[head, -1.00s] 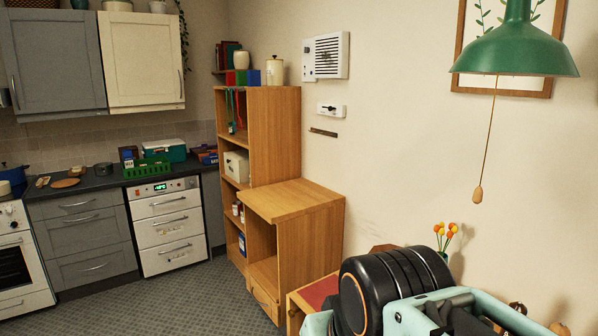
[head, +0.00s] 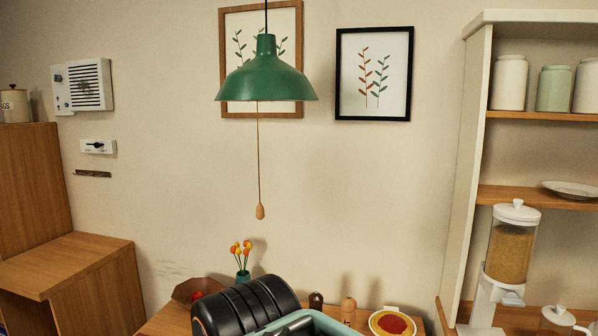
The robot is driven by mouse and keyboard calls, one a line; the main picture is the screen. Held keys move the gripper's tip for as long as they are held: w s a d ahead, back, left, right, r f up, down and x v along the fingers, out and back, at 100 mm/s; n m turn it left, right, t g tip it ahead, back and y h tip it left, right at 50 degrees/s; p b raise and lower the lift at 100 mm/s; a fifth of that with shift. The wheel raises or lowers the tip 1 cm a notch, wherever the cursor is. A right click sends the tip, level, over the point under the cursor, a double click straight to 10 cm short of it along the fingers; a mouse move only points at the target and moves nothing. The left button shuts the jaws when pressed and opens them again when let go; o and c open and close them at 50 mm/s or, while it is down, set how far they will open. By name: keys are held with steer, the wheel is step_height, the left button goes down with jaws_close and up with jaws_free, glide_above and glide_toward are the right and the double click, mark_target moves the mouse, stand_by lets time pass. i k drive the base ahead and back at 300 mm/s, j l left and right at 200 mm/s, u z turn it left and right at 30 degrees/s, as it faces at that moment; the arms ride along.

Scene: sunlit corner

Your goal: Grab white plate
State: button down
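A white plate (head: 570,189) lies on the middle shelf of the white shelf unit at the far right of the head view, cut by the picture edge. A round yellow-rimmed dish with a red centre (head: 392,324) is on the wooden table at the bottom. Black and teal parts of my arm fill the bottom middle. My gripper's fingers do not show.
The white shelf unit (head: 466,150) also holds jars (head: 554,88) and a grain dispenser (head: 509,250). A green lamp (head: 267,78) hangs over the table. Flowers (head: 242,262) and a bowl (head: 194,290) stand behind my arm. A wooden cabinet (head: 70,262) is at left.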

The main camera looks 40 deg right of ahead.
mark_target(569, 189)
steer(key=z, duration=2.8)
steer(key=i+l, duration=0.25)
steer(key=i, duration=0.2)
steer(key=i+l, duration=0.25)
steer(key=i, duration=0.2)
steer(key=i+l+z, duration=0.1)
steer(key=i+l, duration=0.2)
steer(key=i, duration=0.15)
